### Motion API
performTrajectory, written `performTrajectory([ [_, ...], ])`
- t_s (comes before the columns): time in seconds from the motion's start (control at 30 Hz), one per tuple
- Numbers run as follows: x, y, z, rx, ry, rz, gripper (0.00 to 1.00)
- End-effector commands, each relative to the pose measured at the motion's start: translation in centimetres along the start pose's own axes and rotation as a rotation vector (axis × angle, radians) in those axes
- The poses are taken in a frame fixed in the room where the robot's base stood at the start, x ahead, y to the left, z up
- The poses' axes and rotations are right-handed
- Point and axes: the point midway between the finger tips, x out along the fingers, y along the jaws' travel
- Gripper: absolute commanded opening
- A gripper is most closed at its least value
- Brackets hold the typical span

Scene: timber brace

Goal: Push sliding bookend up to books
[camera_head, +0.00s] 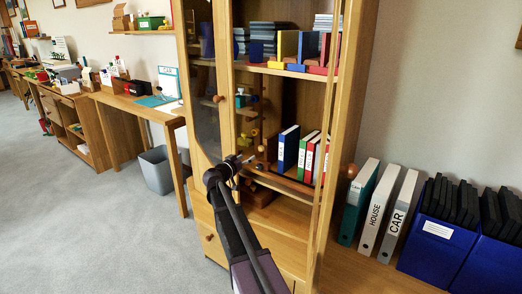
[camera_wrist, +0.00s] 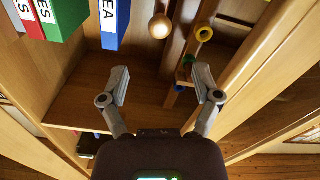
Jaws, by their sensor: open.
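Several upright books stand on the cabinet's middle shelf: a blue book (camera_head: 287,150), a green book (camera_head: 303,156) and red books (camera_head: 313,160) to its right. In the wrist view the blue book (camera_wrist: 115,22), green book (camera_wrist: 60,18) and a red one (camera_wrist: 22,14) are at the upper left. What looks like the wooden bookend (camera_head: 270,148) stands just left of the blue book. A round wooden knob (camera_wrist: 160,26) shows beside the blue book in the wrist view. My gripper (camera_wrist: 160,80) is open and empty. In the head view my gripper (camera_head: 244,163) is at the shelf front, left of and below the books.
The cabinet's glass door (camera_head: 202,80) is at the left, with a wooden frame post (camera_head: 336,130) at the right. White binders (camera_head: 375,210) and blue boxes (camera_head: 430,245) stand outside, right.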

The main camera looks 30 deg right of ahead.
Motion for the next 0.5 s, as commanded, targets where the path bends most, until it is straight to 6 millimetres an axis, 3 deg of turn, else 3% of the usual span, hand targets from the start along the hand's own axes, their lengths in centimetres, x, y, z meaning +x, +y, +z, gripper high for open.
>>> performTrajectory([
  [0.5,8.0,-0.1,0.0,0.0,-0.001,0.001,0.81],
])
